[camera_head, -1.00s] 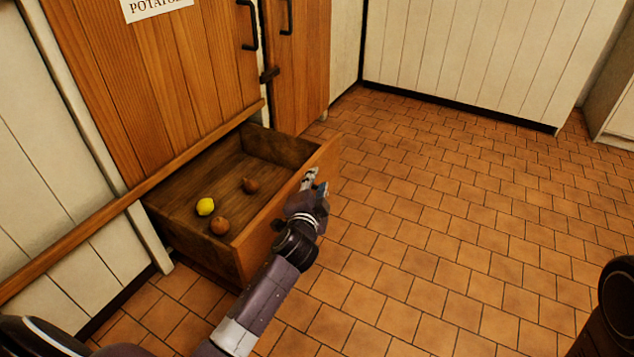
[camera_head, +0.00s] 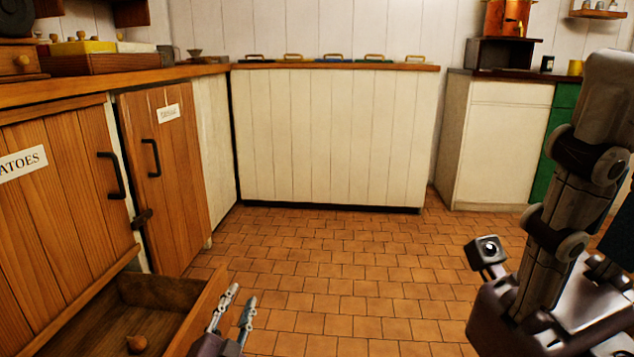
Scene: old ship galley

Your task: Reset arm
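My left gripper (camera_head: 243,292) is at the bottom of the view, beside the front board of the open wooden drawer (camera_head: 207,315). Its two fingers are apart, with nothing between them. Whether it touches the drawer front I cannot tell. My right arm (camera_head: 548,245) stands folded at the right side of the view; its gripper fingers do not show.
A wooden cabinet with a potatoes label (camera_head: 60,215) and a narrower labelled door (camera_head: 165,180) stand at left under a worktop. A white panelled counter (camera_head: 330,135) is at the back. The tiled floor (camera_head: 340,270) between is clear.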

